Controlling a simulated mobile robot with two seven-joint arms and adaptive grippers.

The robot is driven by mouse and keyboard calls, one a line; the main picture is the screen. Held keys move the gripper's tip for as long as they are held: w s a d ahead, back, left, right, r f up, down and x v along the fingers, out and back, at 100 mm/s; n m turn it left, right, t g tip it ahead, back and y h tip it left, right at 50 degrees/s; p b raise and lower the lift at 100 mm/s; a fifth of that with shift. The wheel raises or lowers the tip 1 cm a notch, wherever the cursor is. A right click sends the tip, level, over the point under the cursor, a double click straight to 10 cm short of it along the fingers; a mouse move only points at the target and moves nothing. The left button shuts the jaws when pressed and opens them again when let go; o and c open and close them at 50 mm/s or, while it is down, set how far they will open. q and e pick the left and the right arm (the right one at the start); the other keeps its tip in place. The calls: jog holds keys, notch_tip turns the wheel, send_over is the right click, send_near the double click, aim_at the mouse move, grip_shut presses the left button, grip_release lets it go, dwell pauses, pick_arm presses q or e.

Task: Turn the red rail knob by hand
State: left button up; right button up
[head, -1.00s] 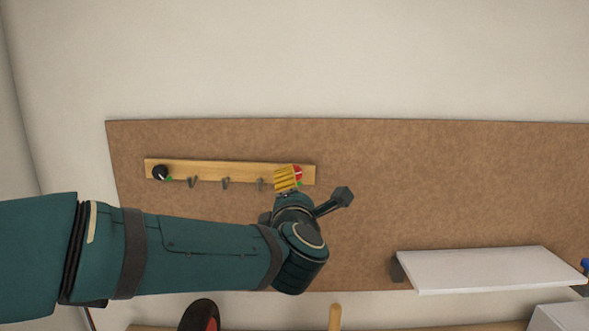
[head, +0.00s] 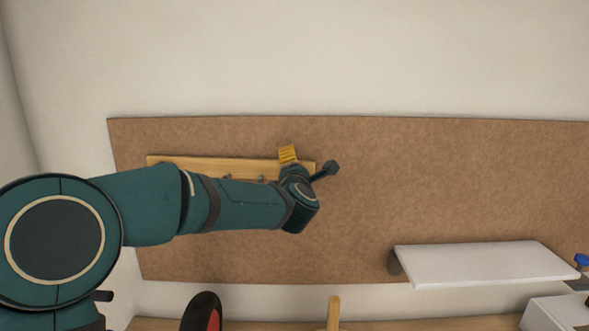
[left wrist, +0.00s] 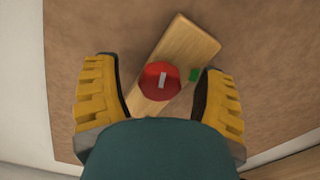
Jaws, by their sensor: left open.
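The red knob (left wrist: 161,81) sits on the wooden rail (left wrist: 189,47) in the left wrist view. A pale grey pointer mark runs across its face, and a green mark (left wrist: 194,74) is on the rail to its right. My left gripper (left wrist: 158,88) is open, with one yellow finger on each side of the knob and visible gaps to it. In the head view the left gripper (head: 288,154) is over the right part of the rail (head: 225,168), and my arm hides the red knob. My right gripper is not in view.
The rail is on a brown board (head: 430,190) on the wall. A hook (head: 261,178) shows below the rail. A white shelf (head: 485,263) juts out at lower right. A red and black object (head: 204,312) and a wooden handle (head: 334,312) stand at the bottom.

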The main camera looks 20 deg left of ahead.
pick_arm(q)
jog(key=c, duration=1.2)
jog(key=m+p, duration=0.1)
jog(key=m, duration=0.3)
jog(key=m+p, duration=0.1)
jog(key=m, duration=0.2)
jog(key=shift+m, duration=0.3)
jog(key=m+p, duration=0.1)
jog(key=m, duration=0.3)
jog(key=shift+p, duration=0.4)
jog(key=shift+m+p, duration=0.45)
jog(key=shift+m, duration=1.25)
grip_shut()
